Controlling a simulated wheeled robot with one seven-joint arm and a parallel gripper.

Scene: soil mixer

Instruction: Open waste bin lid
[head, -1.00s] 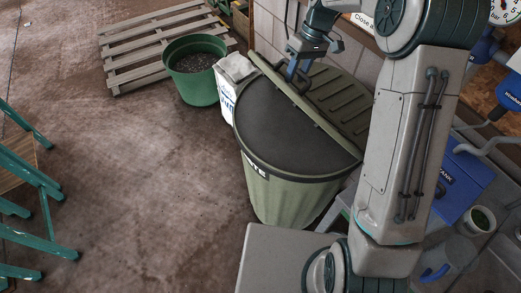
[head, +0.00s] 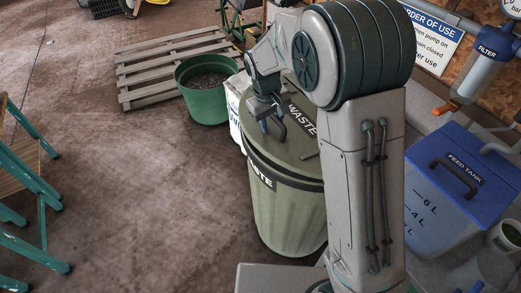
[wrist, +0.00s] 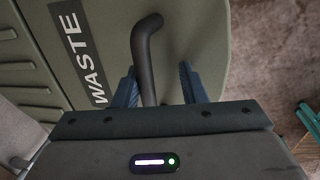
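The green waste bin (head: 282,218) stands upright, left of my arm in the head view. Its green lid (head: 290,150), marked WASTE, lies over the bin's top, so the dark opening is covered. In the wrist view, the lid (wrist: 112,30) fills the upper left, with a dark bent handle (wrist: 142,42) on it. My gripper (wrist: 158,85) is open, with the handle between its blue fingers, closer to the left one. In the head view, my gripper (head: 272,124) is at the lid's top. The lid's right part is hidden by my arm.
A white bag (head: 236,90) and a green pot of soil (head: 205,95) stand behind the bin, near a wooden pallet (head: 165,60). A blue-lidded feed tank (head: 460,165) is on the right. Green-legged furniture (head: 35,180) is at the left. Floor between is clear.

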